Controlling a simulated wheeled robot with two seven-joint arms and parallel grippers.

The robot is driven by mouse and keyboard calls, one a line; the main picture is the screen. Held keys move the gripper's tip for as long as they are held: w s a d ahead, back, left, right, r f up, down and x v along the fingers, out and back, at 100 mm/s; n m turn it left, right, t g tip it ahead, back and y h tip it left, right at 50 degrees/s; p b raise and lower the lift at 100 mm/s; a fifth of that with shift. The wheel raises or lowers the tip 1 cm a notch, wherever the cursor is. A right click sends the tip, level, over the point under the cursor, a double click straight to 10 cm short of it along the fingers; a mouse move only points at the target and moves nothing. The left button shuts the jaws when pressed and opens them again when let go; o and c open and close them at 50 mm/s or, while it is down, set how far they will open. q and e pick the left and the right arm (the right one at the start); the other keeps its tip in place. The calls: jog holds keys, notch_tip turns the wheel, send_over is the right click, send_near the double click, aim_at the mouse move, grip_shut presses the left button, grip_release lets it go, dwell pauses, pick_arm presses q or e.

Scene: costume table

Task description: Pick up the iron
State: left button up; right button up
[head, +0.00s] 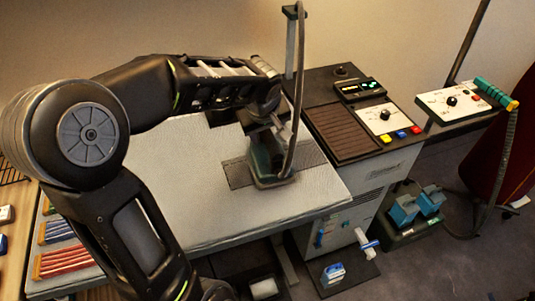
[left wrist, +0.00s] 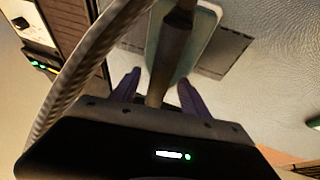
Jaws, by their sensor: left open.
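The iron (head: 272,167) stands on a dark rest patch near the right end of the pale ironing board (head: 185,175). It is grey-green, and its upper part is partly hidden by my left gripper (head: 264,128). My left gripper reaches in from the left, above and close to the iron. In the left wrist view its two fingers (left wrist: 158,90) are open, with the dark bar-like handle of the iron (left wrist: 172,52) between them. I cannot tell whether the fingers touch it. The pale-edged body of the iron (left wrist: 200,38) lies beyond. My right gripper is not in view.
A ribbed cable (head: 297,110) hangs from an upright post (head: 291,45) close beside the gripper. A dark control station (head: 335,130) stands right of the board. A second panel (head: 458,103) is further right. Coloured strips (head: 62,258) lie at the left. The board's front is clear.

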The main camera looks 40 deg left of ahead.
pick_arm(q)
jog(key=shift+x, duration=1.15)
jog(key=shift+c, duration=0.4)
jog(key=shift+r, duration=0.1)
grip_shut()
jog(key=shift+r, duration=0.1)
dwell(0.4)
